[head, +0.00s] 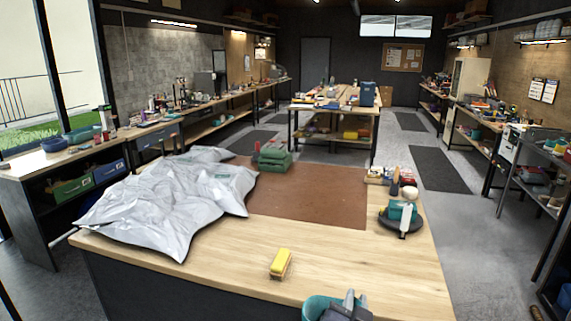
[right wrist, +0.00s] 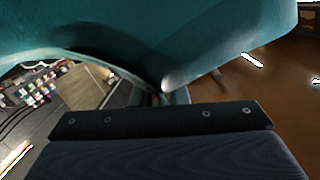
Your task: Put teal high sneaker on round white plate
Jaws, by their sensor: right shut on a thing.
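My right gripper (head: 347,303) is at the bottom edge of the head view, at the near side of the wooden table. It is shut on a teal thing, which I take to be the teal high sneaker (head: 317,307). Only part of it shows. In the right wrist view, teal material (right wrist: 200,40) fills the top, close against the dark gripper. I cannot make out a round white plate in either view. My left gripper is not in view.
A yellow brush (head: 281,262) lies on the wooden table (head: 345,262). A crumpled grey sheet (head: 160,195) covers the left. A brown mat (head: 310,200) lies mid-table, with green folded cloths (head: 272,161) at its back. A dark round stand (head: 401,223) with teal and white items is at right.

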